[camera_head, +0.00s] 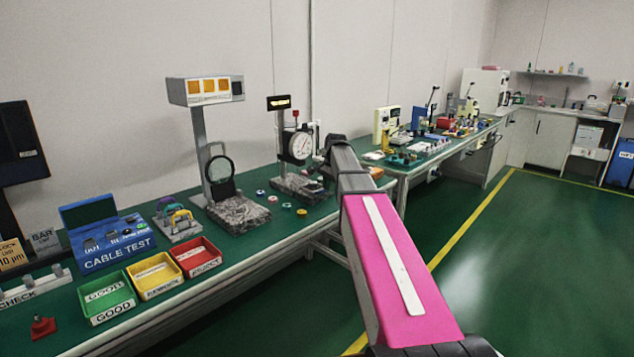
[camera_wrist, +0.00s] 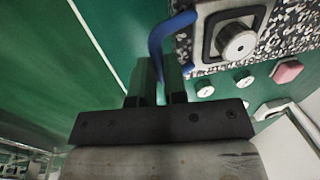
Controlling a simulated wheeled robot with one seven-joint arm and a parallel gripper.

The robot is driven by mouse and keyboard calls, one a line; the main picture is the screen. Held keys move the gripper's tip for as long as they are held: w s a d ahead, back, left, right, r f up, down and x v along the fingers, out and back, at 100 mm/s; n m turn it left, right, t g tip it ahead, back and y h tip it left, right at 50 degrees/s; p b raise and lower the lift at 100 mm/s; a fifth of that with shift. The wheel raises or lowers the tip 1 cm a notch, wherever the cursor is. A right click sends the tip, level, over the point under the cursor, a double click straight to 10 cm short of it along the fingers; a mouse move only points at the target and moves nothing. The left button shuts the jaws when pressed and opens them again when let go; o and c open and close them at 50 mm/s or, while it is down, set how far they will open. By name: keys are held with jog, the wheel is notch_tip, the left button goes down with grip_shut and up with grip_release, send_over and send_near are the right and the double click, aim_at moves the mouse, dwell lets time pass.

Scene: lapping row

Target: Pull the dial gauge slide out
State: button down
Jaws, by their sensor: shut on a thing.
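The dial gauge (camera_head: 300,146) stands on a speckled granite base (camera_head: 282,183) on the green bench. In the wrist view, a metal slide plate (camera_wrist: 210,32) with a black frame and a round grey part (camera_wrist: 237,41) lies on the granite. A blue curved handle (camera_wrist: 157,42) stands at its left edge. My gripper (camera_wrist: 160,74) is shut on the lower end of this handle. In the head view my arm hides the gripper and the handle. How far the slide is out cannot be told.
Pale round parts (camera_wrist: 205,89) and a pink block (camera_wrist: 287,71) lie near the granite. A display stand with a magnifier (camera_head: 221,168) is left of the gauge. Green (camera_head: 106,297), yellow (camera_head: 154,275) and red (camera_head: 197,257) bins stand along the front edge. The green floor before the bench is clear.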

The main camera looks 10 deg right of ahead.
jog(key=shift+s+d, duration=0.6)
jog(key=shift+s, duration=0.25)
jog(key=c, duration=1.2)
grip_release()
jog(key=shift+s+d, duration=0.1)
jog(key=shift+o, duration=0.2)
jog(key=shift+r, duration=0.15)
jog(key=shift+r, duration=0.3)
notch_tip(320, 180, up, 10)
jog(key=s+d, duration=0.1)
jog(key=shift+s, duration=0.2)
jog(key=shift+f, duration=0.15)
